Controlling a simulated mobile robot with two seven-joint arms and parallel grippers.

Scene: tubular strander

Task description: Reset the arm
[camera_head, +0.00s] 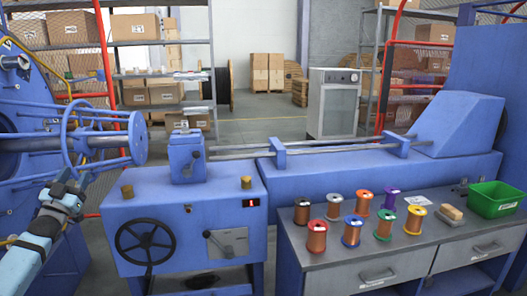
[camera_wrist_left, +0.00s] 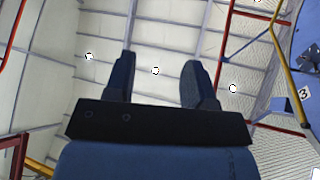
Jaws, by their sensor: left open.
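My left arm comes in at the lower left of the head view. Its gripper (camera_head: 66,184) is raised in front of the blue round cage of the strander (camera_head: 98,140). In the left wrist view the two dark fingers of the left gripper (camera_wrist_left: 160,80) stand apart with nothing between them. They point up toward the ceiling. I cannot tell from the head view whether the gripper touches the cage. My right arm and gripper are not in view.
A blue machine cabinet (camera_head: 190,212) with a black handwheel (camera_head: 145,242) stands at centre left. A grey worktable (camera_head: 345,262) at right bears several wire spools, a brush (camera_head: 450,212) and a green bin (camera_head: 494,199). Shelves with boxes stand behind.

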